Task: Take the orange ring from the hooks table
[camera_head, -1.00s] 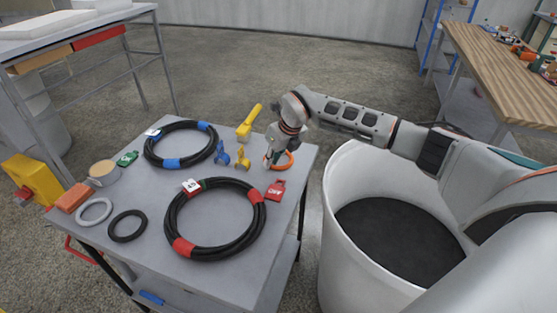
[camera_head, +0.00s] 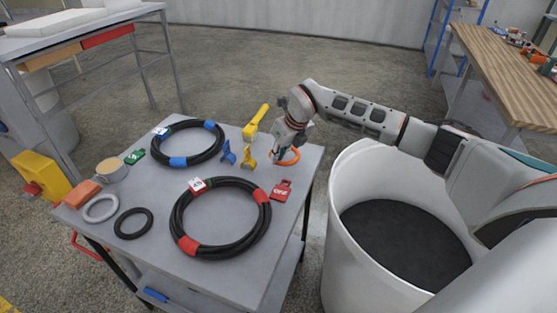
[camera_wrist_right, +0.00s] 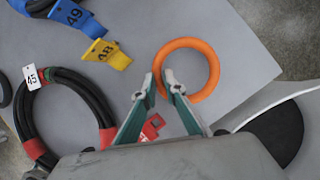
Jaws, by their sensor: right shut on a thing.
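The orange ring (camera_head: 291,158) is at the right side of the grey hooks table (camera_head: 240,274), near its right edge. My right gripper (camera_head: 277,158) reaches down onto it from the back right. In the right wrist view, the fingertips (camera_wrist_right: 160,82) are shut on the left side of the orange ring (camera_wrist_right: 206,47), which looks flat over the table top. I cannot tell whether it touches the surface. My left gripper is not in view.
Left of the ring are a yellow hook (camera_head: 248,158), a blue hook (camera_head: 228,153) and a yellow tool (camera_head: 257,120). A red tag (camera_head: 281,190) lies in front. Black hoses (camera_head: 264,215) fill the table's middle. A white bin (camera_head: 340,240) stands right of the table.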

